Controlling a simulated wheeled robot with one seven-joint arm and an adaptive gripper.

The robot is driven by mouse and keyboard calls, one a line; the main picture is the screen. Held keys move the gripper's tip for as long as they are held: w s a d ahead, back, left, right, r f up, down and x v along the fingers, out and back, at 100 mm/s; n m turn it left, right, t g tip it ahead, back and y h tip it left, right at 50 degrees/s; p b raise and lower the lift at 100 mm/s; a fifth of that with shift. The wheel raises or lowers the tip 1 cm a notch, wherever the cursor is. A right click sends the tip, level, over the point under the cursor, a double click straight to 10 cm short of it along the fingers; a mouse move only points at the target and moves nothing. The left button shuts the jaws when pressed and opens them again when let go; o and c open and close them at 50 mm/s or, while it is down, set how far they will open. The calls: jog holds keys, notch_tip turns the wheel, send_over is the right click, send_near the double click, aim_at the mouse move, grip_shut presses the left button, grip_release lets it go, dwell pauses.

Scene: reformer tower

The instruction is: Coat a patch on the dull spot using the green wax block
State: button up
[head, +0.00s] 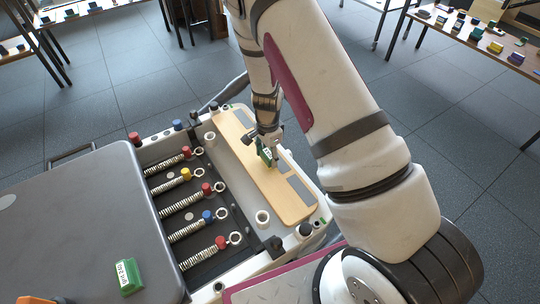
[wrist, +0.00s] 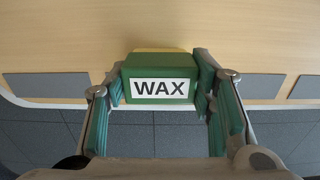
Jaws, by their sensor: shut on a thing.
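My gripper (head: 266,152) is over the wooden board (head: 240,150) at the right end of the reformer. In the wrist view my gripper (wrist: 162,95) is shut on a green block (wrist: 160,65) with a white label reading WAX. The block is between the two green-padded fingers, and I cannot tell whether it touches the board (wrist: 170,30). In the head view the held block is small and partly hidden by the fingers. I cannot make out for certain which mark is the dull spot.
Another green block (head: 128,277) with a white label lies on the grey carriage (head: 75,215). Dark grey pads (head: 299,190) lie on the board. Several springs with coloured knobs (head: 186,174) fill the bed beside it. Tables with small items stand behind.

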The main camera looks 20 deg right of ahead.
jog(key=shift+w+a+f, duration=0.1)
jog(key=shift+w+a, duration=0.05)
jog(key=shift+w, duration=0.7)
jog(key=shift+s+d, duration=0.15)
jog(key=shift+s, duration=0.65)
jog(key=shift+s+d, duration=0.15)
jog(key=shift+s, duration=0.6)
jog(key=shift+w+a+p, duration=0.15)
jog(key=shift+w+p, duration=0.1)
jog(key=shift+w, duration=0.55)
jog(key=shift+w+a+p, duration=0.15)
jog(key=shift+w+p, duration=0.05)
jog(key=shift+w, duration=0.6)
notch_tip(320, 180, up, 6)
jog(key=p, duration=0.4)
jog(key=shift+p, duration=0.4)
